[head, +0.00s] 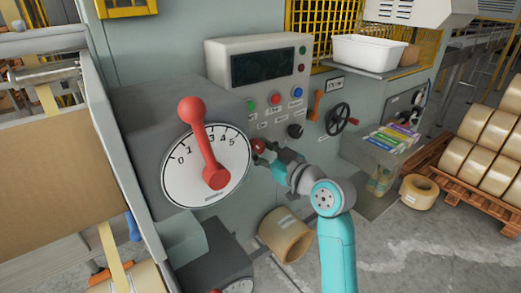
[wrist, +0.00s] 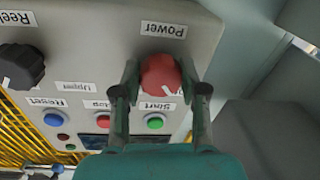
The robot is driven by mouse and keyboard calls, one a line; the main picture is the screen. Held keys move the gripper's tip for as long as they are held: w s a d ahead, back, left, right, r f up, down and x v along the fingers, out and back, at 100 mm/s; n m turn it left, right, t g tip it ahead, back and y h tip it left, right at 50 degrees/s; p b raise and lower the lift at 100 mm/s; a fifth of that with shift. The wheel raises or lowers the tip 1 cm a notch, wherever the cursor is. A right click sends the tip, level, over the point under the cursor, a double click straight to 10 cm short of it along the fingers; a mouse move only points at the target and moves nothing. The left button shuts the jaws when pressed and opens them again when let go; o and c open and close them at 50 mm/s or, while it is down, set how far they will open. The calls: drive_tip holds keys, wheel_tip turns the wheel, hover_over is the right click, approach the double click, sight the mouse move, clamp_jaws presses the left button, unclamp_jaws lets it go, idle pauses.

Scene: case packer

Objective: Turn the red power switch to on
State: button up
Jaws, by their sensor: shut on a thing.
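The red power switch (wrist: 160,75) is a round knob on the grey control panel (wrist: 105,30), beside a label reading "Power", which appears upside down in the wrist view. A white mark shows on the knob's edge. My gripper (wrist: 160,85) is shut on the switch, with one finger on each side of it. In the head view, my gripper (head: 268,152) is at the panel, and a bit of red (head: 259,145) shows at its tip. The gripper hides most of the switch there.
A large dial with a red lever (head: 205,145) stands out left of my gripper. Start (wrist: 154,122), stop (wrist: 102,121) and reset (wrist: 53,120) buttons sit close by. A black reel knob (wrist: 20,66) and a handwheel (head: 338,118) are also on the machine. Tape rolls lie on the floor.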

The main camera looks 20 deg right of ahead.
drive_tip(key=m, duration=0.4)
drive_tip(key=shift+m, duration=0.3)
drive_tip(key=m, duration=0.3)
drive_tip(key=shift+a+m+t, duration=0.1)
drive_tip(key=shift+m+t, duration=0.2)
drive_tip(key=shift+m, duration=0.1)
drive_tip(key=m, duration=0.3)
drive_tip(key=shift+m, duration=0.4)
drive_tip(key=shift+m+t+h, duration=0.4)
drive_tip(key=shift+m, duration=1.6)
drive_tip(key=o, duration=1.1)
drive_tip(key=shift+s, duration=0.1)
drive_tip(key=v, duration=1.2)
